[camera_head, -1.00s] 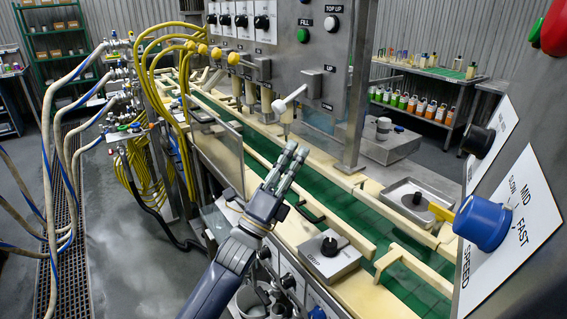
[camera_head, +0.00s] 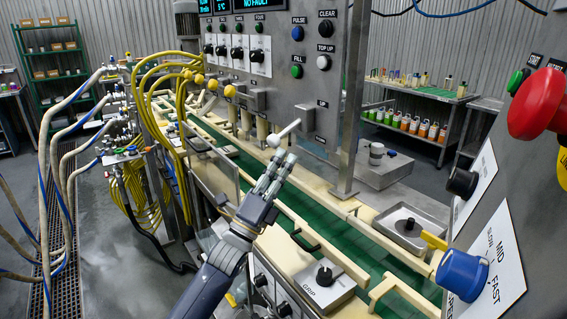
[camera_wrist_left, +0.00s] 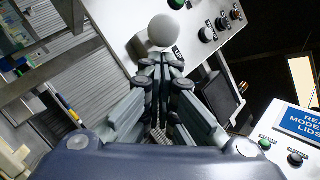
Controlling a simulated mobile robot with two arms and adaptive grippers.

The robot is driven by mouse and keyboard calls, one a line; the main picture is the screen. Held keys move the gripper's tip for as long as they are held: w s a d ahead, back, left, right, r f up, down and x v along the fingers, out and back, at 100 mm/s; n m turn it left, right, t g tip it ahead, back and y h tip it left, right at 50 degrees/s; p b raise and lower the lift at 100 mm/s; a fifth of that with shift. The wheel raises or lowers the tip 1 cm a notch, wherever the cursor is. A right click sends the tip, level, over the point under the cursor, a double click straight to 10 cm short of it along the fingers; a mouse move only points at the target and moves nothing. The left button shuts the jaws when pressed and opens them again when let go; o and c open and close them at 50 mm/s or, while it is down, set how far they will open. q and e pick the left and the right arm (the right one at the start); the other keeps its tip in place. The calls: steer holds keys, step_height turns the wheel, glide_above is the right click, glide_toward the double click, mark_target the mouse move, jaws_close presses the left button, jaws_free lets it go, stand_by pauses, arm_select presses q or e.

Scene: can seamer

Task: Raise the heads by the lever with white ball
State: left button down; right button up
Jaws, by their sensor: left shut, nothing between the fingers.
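The lever with the white ball (camera_head: 273,140) sticks out from the steel front panel, beside a bracket marked UP at its top. In the head view the lever slants down to the left, with the ball at its lower end. My left gripper (camera_head: 283,156) is shut and empty, its fingertips just below and right of the ball. In the left wrist view the white ball (camera_wrist_left: 167,30) stands just beyond the closed fingertips (camera_wrist_left: 161,62). I cannot tell whether they touch. The heads (camera_head: 248,118) show below the panel, partly hidden by yellow fittings. My right gripper is out of view.
A green conveyor (camera_head: 345,240) with cream rails runs below the arm. A GRIP knob box (camera_head: 325,283) stands near my forearm. A control panel with a blue speed knob (camera_head: 463,274) and red button (camera_head: 537,104) is close on the right. Yellow hoses (camera_head: 150,85) hang left.

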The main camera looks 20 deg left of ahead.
arm_select(q)
steer(key=shift+s+a+r+g+p, duration=0.1)
steer(key=shift+s+r+g+p, duration=0.15)
steer(key=shift+r+g+p, duration=0.25)
steer(key=shift+f, duration=0.1)
